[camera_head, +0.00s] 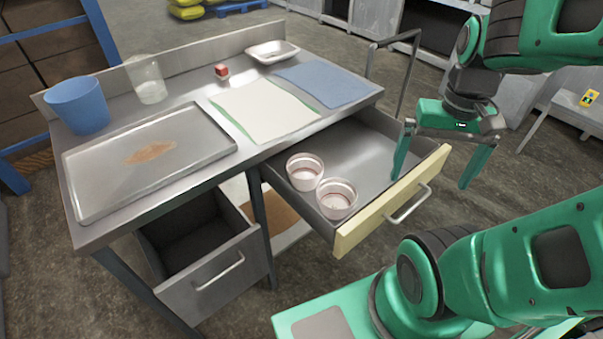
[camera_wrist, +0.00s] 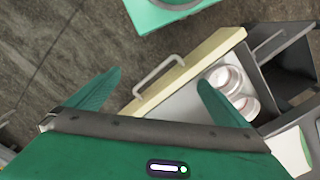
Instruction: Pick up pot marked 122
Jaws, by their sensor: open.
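Two small clear, pinkish round pots stand in the open upper drawer (camera_head: 355,150): a rear-left pot (camera_head: 304,173) and a front-right pot (camera_head: 337,200), close together. Both also show in the wrist view, one (camera_wrist: 222,78) nearer the drawer front and one (camera_wrist: 246,105) behind it. No number is readable on either pot. My gripper (camera_head: 432,172) is open and empty, above and to the right of the drawer's right end in the head view. In the wrist view its fingers (camera_wrist: 150,95) are spread, with the pots beyond the right finger.
The table holds a metal tray (camera_head: 90,187), a blue cup (camera_head: 78,105), a clear beaker (camera_head: 148,80), a red-and-white cube (camera_head: 221,71), a white dish (camera_head: 272,50) and green, white and blue mats. A lower drawer (camera_head: 215,283) is open at left. The upper drawer's right part is empty.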

